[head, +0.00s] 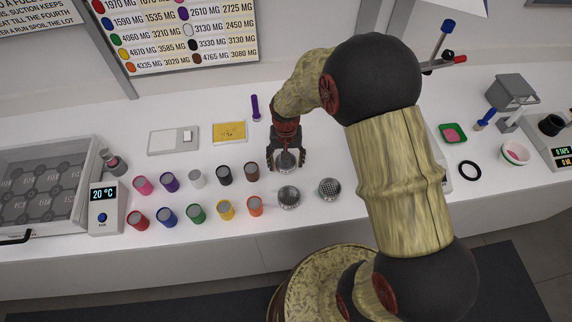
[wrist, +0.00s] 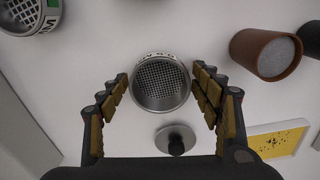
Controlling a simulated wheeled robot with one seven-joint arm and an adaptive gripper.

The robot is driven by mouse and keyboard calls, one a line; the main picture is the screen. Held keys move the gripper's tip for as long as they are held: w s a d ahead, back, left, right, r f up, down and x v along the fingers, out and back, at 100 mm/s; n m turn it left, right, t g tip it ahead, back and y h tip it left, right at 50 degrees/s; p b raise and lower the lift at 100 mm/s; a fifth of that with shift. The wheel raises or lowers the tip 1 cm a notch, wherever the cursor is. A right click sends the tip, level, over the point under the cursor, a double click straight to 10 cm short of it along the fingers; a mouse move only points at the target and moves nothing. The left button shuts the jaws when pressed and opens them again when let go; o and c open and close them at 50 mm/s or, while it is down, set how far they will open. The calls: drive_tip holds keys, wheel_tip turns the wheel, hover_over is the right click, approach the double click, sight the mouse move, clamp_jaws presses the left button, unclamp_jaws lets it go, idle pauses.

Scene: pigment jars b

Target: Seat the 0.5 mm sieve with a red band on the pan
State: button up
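My gripper (head: 287,167) points down over the white counter, its fingers spread apart with nothing clasped between them. In the wrist view, a round metal sieve (wrist: 160,84) with a mesh floor shows between the fingertips; in the head view, it (head: 289,197) stands just in front of my gripper. A second mesh sieve (head: 330,189) stands to its right and is cut off at the top left of the wrist view (wrist: 30,16). Both have pale lettered labels; I cannot make out a red band on either. I cannot pick out a separate pan.
A metal disc with a dark knob (wrist: 176,139) lies beside the nearer sieve. A brown jar (head: 252,172) and several coloured jars stand to the left. A yellow card (head: 229,132) lies behind.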

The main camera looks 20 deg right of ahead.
drive_tip(key=c, duration=1)
drive_tip(key=shift+o, duration=0.2)
drive_tip(key=shift+r, duration=0.1)
